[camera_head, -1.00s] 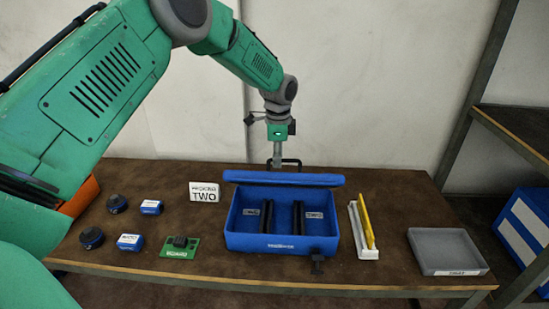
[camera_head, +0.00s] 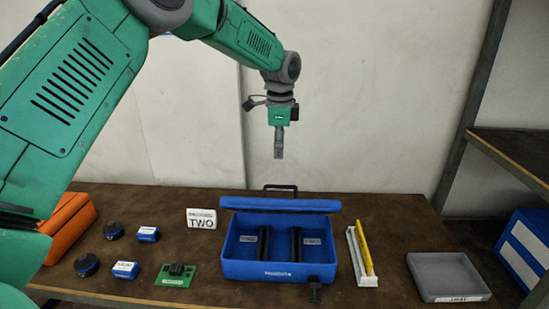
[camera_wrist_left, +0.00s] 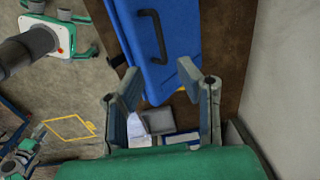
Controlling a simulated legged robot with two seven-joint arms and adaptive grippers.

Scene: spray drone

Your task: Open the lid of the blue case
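The blue case (camera_head: 280,271) stands on the brown table in the head view. Its lid (camera_head: 280,204) is open and raised at the back edge, with the dark handle (camera_head: 280,188) showing behind it. Inside are dark upright dividers and small labels. A dark latch (camera_head: 314,290) hangs at the front right. My left gripper (camera_head: 279,152) is above and behind the lid, clear of it and empty. The left wrist view shows its two fingers (camera_wrist_left: 160,90) spread apart, with the blue lid (camera_wrist_left: 163,45) and its handle beyond them. My right gripper does not show.
Left of the case are a sign marked TWO (camera_head: 201,218), a green circuit board (camera_head: 175,275), several small dark and blue parts and an orange case (camera_head: 68,228). To the right are a white holder with a yellow piece (camera_head: 362,255) and a grey tray (camera_head: 447,277). A shelf stands far right.

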